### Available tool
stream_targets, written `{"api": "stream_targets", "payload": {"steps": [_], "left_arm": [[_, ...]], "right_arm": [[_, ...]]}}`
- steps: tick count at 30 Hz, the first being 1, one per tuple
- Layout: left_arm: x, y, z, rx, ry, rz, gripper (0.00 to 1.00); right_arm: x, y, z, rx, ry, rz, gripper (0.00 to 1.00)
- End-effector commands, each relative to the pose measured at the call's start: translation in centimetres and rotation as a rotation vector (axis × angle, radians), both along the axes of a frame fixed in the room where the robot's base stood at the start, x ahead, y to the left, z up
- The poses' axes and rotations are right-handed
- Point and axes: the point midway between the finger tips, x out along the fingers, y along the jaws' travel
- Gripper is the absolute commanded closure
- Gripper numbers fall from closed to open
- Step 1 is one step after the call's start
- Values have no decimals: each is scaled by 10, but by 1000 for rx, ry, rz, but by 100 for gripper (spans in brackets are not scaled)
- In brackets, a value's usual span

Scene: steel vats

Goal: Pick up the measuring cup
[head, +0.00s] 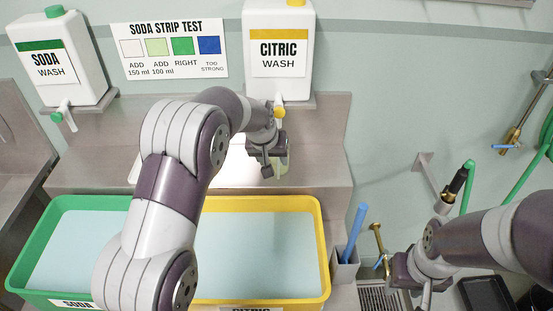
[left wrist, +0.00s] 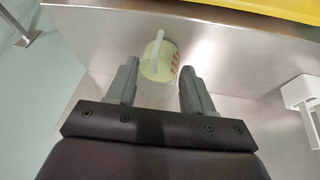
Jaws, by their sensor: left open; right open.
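The measuring cup (left wrist: 165,68) is pale yellow-green with red markings and a light handle. In the left wrist view it stands on the steel surface, just beyond and between the fingertips of my left gripper (left wrist: 158,78). I cannot tell whether either finger touches it. In the head view the cup (head: 283,170) is mostly hidden behind my left gripper (head: 268,168), over the steel ledge behind the yellow vat. My left gripper is open. My right gripper (head: 420,292) is open and empty at the lower right, near a drain grate.
A green vat (head: 30,245) and a yellow vat (head: 322,250) hold pale liquid below the ledge. The soda jug (head: 65,65) and citric jug (head: 278,50) stand behind. A blue-handled tool (head: 354,232) sits in a grey holder. Brass taps and a green hose are at right.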

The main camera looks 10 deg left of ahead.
Motion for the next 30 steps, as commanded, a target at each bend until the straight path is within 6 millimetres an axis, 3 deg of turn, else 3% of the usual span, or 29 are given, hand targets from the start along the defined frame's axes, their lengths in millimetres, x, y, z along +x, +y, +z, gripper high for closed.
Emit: {"api": "stream_targets", "payload": {"steps": [5,9,16,21,30], "left_arm": [[13,-1,-26,1,4,-2,48],[20,-3,-45,1,1,-2,48],[21,-3,-48,1,-1,-2,48],[21,-3,-48,1,0,-2,100],[21,-3,-48,1,0,-2,100]], "right_arm": [[0,0,17,0,0,0,57],[0,0,18,0,0,0,57],[0,0,17,0,0,0,57],[0,0,17,0,0,0,57],[0,0,17,0,0,0,57]]}}
